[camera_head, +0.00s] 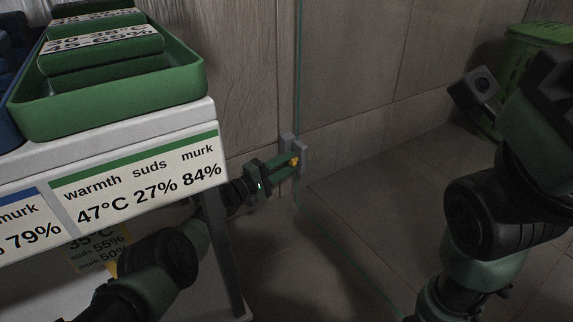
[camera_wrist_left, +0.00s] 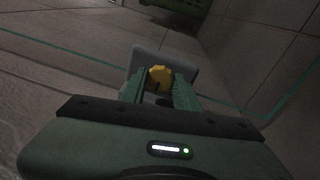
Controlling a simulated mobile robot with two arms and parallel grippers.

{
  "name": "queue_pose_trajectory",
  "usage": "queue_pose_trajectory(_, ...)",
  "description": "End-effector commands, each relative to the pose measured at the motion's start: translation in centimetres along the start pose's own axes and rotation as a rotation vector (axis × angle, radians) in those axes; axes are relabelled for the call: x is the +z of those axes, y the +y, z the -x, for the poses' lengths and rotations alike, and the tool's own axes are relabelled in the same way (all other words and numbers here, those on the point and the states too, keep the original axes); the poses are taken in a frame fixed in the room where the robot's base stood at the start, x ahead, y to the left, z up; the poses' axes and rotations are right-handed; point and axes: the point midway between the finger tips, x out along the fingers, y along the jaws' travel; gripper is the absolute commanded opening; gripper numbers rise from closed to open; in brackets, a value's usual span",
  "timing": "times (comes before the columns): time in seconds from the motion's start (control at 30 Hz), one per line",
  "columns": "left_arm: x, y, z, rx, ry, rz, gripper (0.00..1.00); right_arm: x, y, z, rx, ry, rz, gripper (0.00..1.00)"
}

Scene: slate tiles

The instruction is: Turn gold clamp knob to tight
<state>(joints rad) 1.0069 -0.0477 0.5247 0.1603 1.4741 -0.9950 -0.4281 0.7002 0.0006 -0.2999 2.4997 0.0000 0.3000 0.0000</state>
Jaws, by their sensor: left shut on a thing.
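The gold clamp knob (camera_head: 294,161) is small and sits on a grey clamp (camera_head: 302,158) by the wall, near the middle of the head view. In the left wrist view the gold knob (camera_wrist_left: 159,77) shows between the fingers, with the grey clamp body (camera_wrist_left: 147,60) behind it. My left gripper (camera_head: 290,164) reaches past the shelf corner and is shut on the knob; its green fingers (camera_wrist_left: 160,88) flank it. The knob's marking, if any, is too small to read. My right arm (camera_head: 490,200) is at the right; its fingertips cannot be made out.
A white shelf unit (camera_head: 190,116) with a label strip stands at the left, close to my left arm. A green tray (camera_head: 120,108) holding green blocks sits on it. A green bin (camera_head: 535,50) stands at the back right. A thin green line crosses the open tiled floor (camera_head: 350,215).

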Motion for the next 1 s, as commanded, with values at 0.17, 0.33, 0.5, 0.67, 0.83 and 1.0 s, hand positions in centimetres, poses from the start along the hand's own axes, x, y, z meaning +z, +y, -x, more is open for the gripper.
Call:
queue_pose_trajectory(0.17, -0.04, 0.01, 0.08, 0.0, -0.001, -0.004, 0.0, 0.0, 0.0, 0.0, 0.0, 0.0, 0.0, 0.36)
queue_pose_trajectory(0.33, -0.06, 0.01, 0.09, 0.0, -0.001, -0.004, 0.33, 0.0, -0.01, 0.0, 0.0, 0.0, 0.0, 0.36)
queue_pose_trajectory(0.5, -0.04, -0.01, 0.08, 0.0, -0.001, -0.003, 0.38, 0.0, -0.01, 0.0, 0.0, 0.0, 0.0, 0.36)
queue_pose_trajectory(0.67, -0.02, -0.03, 0.05, -0.001, 0.0, -0.002, 0.38, 0.05, 0.07, 0.03, 0.004, -0.002, -0.001, 0.36)
queue_pose_trajectory(0.83, 0.01, -0.1, 0.05, -0.003, 0.001, 0.014, 0.38, 0.05, 0.05, 0.03, 0.003, -0.001, -0.001, 0.36)
queue_pose_trajectory(1.0, 0.1, -0.07, 0.01, -0.011, 0.009, 0.117, 0.38, 0.01, 0.03, 0.01, 0.002, 0.0, -0.001, 0.36)
